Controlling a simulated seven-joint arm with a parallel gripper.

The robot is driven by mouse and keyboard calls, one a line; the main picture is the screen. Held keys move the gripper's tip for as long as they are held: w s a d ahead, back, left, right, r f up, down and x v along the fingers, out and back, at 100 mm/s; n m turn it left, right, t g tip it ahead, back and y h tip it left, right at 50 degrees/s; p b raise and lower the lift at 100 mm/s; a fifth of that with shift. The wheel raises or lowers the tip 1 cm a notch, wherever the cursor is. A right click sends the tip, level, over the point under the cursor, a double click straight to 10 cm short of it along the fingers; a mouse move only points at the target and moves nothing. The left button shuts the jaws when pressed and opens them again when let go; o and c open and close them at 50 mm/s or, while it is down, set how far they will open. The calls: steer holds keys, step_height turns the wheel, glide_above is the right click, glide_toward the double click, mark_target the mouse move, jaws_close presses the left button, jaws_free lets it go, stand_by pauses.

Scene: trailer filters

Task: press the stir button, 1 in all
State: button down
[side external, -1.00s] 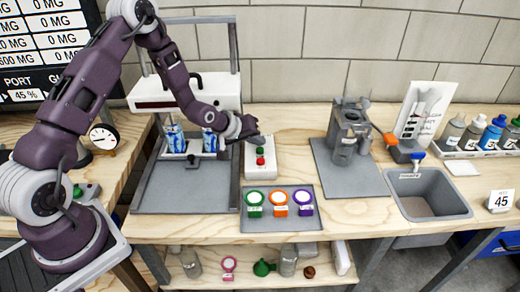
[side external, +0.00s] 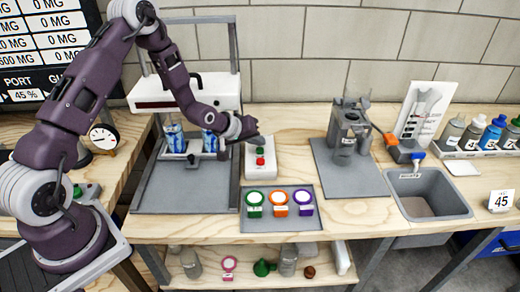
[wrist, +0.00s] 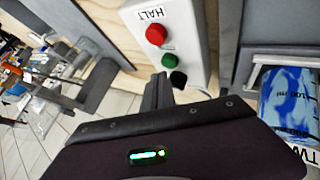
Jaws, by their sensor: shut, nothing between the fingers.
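A white button box (side external: 261,173) stands on the bench right of the stirring stand. It also shows in the wrist view (wrist: 192,30). It carries a red button (wrist: 156,33) beside the word HALT, a green button (wrist: 169,61) and a dark button (wrist: 178,79). I cannot read which one is the stir button. My gripper (side external: 262,140) is shut and empty, over the back end of the box. In the wrist view its dark fingers (wrist: 158,90) show close to the dark button; whether they touch it I cannot tell.
Left of the box is the white-topped stand (side external: 183,94) with two blue-patterned beakers (side external: 175,138). In front is a grey tray (side external: 281,224) with green, orange and purple-lidded jars. A grey device (side external: 349,135) and a sink (side external: 428,195) are further right.

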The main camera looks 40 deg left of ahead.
mark_target(258, 151)
steer(key=shift+f, duration=0.3)
steer(key=shift+f, duration=0.55)
stand_by(0.5)
stand_by(0.3)
steer(key=shift+r, duration=0.95)
steer(key=shift+r, duration=2.5)
